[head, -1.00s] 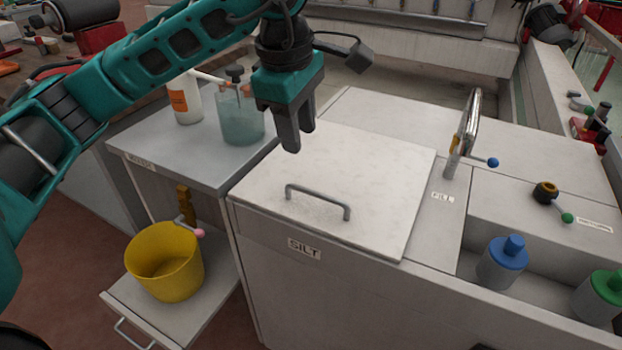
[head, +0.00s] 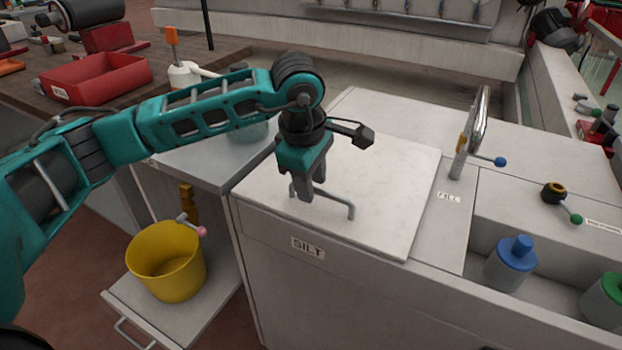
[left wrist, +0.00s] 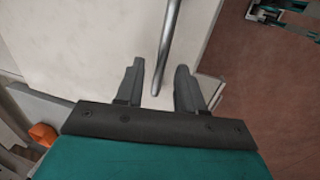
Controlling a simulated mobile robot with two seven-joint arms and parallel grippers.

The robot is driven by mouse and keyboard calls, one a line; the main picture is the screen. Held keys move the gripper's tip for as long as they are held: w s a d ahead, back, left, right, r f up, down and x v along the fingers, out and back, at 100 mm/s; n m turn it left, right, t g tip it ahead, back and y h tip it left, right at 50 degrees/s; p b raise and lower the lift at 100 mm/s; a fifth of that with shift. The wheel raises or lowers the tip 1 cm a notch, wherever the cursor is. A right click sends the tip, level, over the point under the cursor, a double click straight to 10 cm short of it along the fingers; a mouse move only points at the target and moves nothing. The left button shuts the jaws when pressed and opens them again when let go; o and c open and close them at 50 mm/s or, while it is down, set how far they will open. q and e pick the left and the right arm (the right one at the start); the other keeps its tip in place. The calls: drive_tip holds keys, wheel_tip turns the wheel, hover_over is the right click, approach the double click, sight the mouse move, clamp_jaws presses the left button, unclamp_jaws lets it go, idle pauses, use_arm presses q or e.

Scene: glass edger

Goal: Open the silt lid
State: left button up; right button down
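The silt lid (head: 385,185) is a flat white panel lying closed on the cabinet, with a SILT label on the front below it. Its grey bar handle (head: 340,202) stands up near the front edge. My left gripper (head: 308,196) is at the left part of the handle and hides some of it. In the left wrist view the gripper's two fingers (left wrist: 158,82) are apart, and the handle (left wrist: 168,50) runs into the space between them. I cannot tell whether either finger touches it. My right gripper is in neither view.
A yellow bucket (head: 168,262) stands on a low shelf at the left. A metal tap (head: 472,135) with a blue knob rises right of the lid. Blue-capped (head: 511,262) and green-capped bottles stand in the right recess.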

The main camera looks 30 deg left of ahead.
use_arm(q)
drive_tip(key=shift+c, duration=0.5)
clamp_jaws()
